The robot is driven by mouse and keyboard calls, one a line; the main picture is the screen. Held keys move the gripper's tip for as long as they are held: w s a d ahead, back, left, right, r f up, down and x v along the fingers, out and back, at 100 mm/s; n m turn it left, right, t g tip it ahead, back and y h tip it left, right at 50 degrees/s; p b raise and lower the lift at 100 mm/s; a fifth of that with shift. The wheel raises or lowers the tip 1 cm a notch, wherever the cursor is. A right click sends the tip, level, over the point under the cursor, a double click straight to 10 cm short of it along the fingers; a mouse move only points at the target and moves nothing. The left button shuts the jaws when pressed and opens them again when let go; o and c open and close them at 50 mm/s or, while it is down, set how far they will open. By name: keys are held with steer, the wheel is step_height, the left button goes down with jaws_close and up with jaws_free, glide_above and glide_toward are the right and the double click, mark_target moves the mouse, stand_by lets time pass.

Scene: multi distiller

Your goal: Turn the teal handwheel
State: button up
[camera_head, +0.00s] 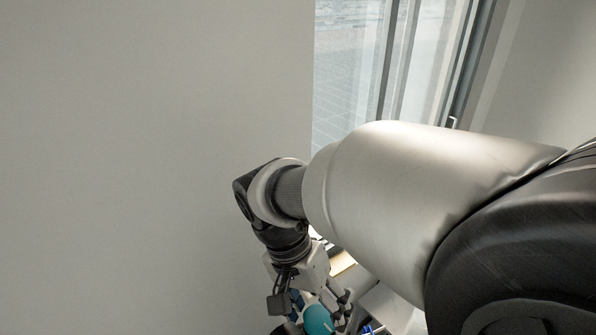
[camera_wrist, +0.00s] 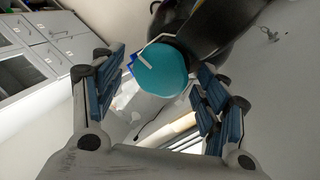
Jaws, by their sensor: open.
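The teal handwheel (camera_wrist: 163,70) shows in the wrist view as a round teal knob with a pale bar-shaped mark. It appears between and beyond the two blue-padded fingers of my gripper (camera_wrist: 152,92). The fingers are spread wide, and I see no contact with the handwheel. In the head view the teal handwheel (camera_head: 318,320) shows at the bottom edge, partly cut off, close to my gripper (camera_head: 318,301). My own arm covers much of that view. How far the fingertips are from the handwheel is hard to tell.
Grey drawers (camera_wrist: 45,50) stand at the left in the wrist view. A large black rounded body lies behind the handwheel at upper right. In the head view a plain wall (camera_head: 140,170) fills the left, and a window (camera_head: 350,60) is behind my arm.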

steer(key=v, duration=1.2)
